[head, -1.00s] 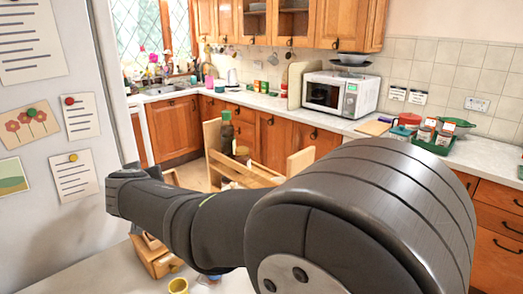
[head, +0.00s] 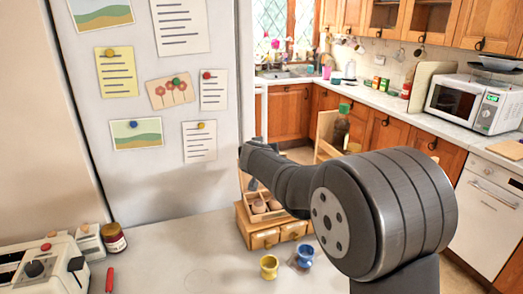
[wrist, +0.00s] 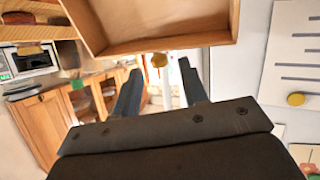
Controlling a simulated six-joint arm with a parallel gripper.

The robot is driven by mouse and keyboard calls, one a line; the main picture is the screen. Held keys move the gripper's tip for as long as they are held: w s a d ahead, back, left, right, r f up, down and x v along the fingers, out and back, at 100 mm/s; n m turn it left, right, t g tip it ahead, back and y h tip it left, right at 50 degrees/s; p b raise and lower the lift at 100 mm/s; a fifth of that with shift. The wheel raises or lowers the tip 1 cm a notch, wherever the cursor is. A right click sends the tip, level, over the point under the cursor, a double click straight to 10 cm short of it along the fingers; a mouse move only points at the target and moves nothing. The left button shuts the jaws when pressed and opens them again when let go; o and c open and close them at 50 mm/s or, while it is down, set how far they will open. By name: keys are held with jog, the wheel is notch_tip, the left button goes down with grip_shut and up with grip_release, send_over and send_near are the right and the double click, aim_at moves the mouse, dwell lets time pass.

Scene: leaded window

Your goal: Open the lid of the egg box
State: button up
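In the head view my gripper (head: 250,184) is at the box's left side.
The fridge (head: 215,85) rises behind. The counter's middle is clear.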

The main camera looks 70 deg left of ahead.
jog(key=shift+x, duration=2.05)
jog(key=c, duration=0.6)
